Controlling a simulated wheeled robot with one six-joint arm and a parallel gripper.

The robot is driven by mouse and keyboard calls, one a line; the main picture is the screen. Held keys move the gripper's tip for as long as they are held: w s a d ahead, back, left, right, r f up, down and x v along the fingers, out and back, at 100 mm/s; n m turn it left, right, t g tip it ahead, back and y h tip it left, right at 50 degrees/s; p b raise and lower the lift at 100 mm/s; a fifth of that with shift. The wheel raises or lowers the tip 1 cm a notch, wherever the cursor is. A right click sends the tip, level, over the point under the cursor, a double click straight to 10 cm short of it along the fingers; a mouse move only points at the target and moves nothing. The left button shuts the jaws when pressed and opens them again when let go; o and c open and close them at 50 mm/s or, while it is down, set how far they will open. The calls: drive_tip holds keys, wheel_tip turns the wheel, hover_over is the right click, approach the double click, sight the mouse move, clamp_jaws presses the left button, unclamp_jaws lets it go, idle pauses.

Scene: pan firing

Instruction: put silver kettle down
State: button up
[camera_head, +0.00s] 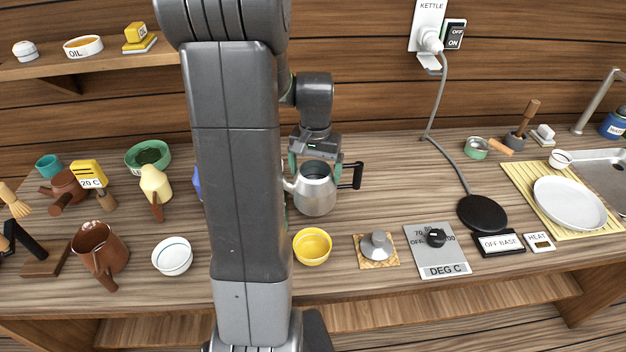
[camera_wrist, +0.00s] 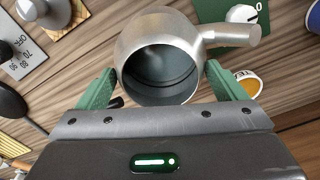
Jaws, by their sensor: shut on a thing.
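The silver kettle (camera_head: 316,196) is upright and lidless, with its spout to the left and black handle to the right. It is at mid counter, just right of my arm. My gripper (camera_head: 315,163) is shut on it. In the wrist view, the green fingers of my gripper (camera_wrist: 161,80) lie on either side of the kettle (camera_wrist: 150,35), and its open mouth shows a dark interior. I cannot tell whether its base touches the wooden counter (camera_head: 390,190).
A yellow bowl (camera_head: 312,246) and a grey knobbed lid (camera_head: 376,246) on a small mat stand in front. The dial panel (camera_head: 421,262) and round black heating plate (camera_head: 482,214) are to the right. Bare counter lies between kettle and plate. My arm hides part of the counter.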

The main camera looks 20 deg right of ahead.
drive_tip(key=shift+f, duration=2)
drive_tip(key=o, duration=1.6)
drive_tip(key=shift+f, duration=0.1)
